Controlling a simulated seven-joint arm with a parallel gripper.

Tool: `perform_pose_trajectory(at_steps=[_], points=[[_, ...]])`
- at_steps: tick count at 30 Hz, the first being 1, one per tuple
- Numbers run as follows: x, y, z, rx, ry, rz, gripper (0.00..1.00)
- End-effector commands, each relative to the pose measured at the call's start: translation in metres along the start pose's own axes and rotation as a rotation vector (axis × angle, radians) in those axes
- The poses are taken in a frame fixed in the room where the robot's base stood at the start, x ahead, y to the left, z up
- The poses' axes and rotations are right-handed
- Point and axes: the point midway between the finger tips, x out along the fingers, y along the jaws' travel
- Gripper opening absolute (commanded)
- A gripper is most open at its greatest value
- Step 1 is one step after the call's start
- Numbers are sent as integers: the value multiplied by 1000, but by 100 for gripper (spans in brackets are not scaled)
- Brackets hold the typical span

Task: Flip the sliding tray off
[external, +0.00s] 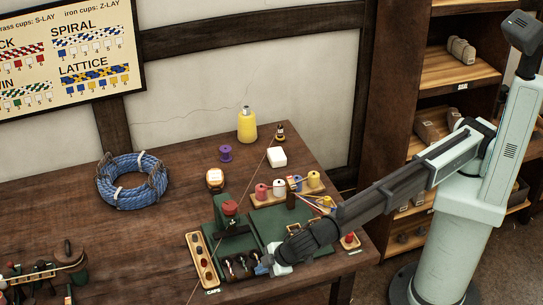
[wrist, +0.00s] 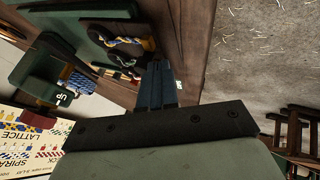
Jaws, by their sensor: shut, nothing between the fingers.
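A dark tray with several small brown pieces (external: 238,269) sits at the front edge of the green bench fixture (external: 240,243); I cannot tell for certain that it is the sliding tray. In the wrist view a dark holder (wrist: 120,35) with a blue-and-yellow braid lies near my fingers. My gripper (external: 264,266) is at the right end of the dark tray, low by the table's front edge. In the wrist view its fingers (wrist: 158,85) are together and empty. Whether they touch the tray cannot be told.
A wooden caps tray (external: 202,262) stands left of the fixture. A green post with a red knob (external: 230,208) rises from it. Spools on a wooden rack (external: 268,200) stand behind. A blue rope coil (external: 133,181) lies at left. The table between coil and fixture is clear.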

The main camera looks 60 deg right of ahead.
Motion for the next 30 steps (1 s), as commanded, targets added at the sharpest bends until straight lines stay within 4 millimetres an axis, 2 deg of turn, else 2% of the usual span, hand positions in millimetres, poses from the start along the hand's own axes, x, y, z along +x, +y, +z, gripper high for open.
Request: perform_pose_trajectory(at_steps=[4,7,15,19,24,30], points=[[0,0,0,0,0,0,0],[4,9,2,2,-1,1,0],[28,64,11,4,-4,1,0],[38,84,14,3,-5,4,0],[42,94,15,2,-6,7,0],[43,95,16,2,-6,9,0]])
